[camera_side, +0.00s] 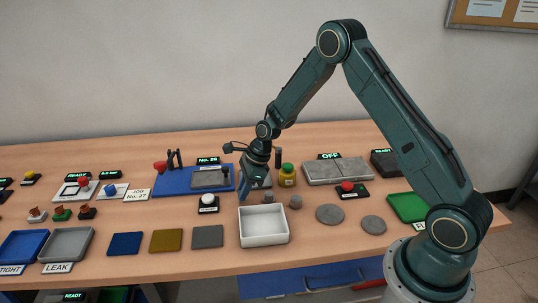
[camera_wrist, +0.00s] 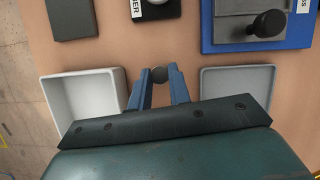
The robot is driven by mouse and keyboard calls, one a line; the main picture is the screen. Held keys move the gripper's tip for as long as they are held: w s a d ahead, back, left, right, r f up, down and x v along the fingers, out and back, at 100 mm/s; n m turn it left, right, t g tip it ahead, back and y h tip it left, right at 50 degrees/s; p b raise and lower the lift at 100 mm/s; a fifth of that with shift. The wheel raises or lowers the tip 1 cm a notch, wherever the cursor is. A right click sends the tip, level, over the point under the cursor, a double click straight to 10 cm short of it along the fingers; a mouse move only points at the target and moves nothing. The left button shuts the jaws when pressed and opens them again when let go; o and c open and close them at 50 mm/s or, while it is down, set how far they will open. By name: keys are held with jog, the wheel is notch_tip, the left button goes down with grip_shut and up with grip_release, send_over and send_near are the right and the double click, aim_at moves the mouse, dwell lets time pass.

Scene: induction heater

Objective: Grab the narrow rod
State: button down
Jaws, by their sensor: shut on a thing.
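My gripper (camera_wrist: 159,88) points down with its two blue fingers close together in the wrist view. It is shut on a small grey round-ended piece, the narrow rod (camera_wrist: 159,74), seen nearly end-on between the fingertips. Its length is hidden from this angle. In the side view my gripper (camera_side: 243,187) is low over the table, just behind the white open box. The rod cannot be made out there. I cannot tell whether the rod touches the table.
The white box (camera_side: 263,240) is empty; in the wrist view it lies left of the fingers, with a grey tray (camera_wrist: 240,75) right. A white button (camera_side: 208,201) is close by.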

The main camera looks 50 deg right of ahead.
notch_tip(320, 180, up, 19)
dwell(0.5)
jog(key=shift+f, duration=0.15)
dwell(0.4)
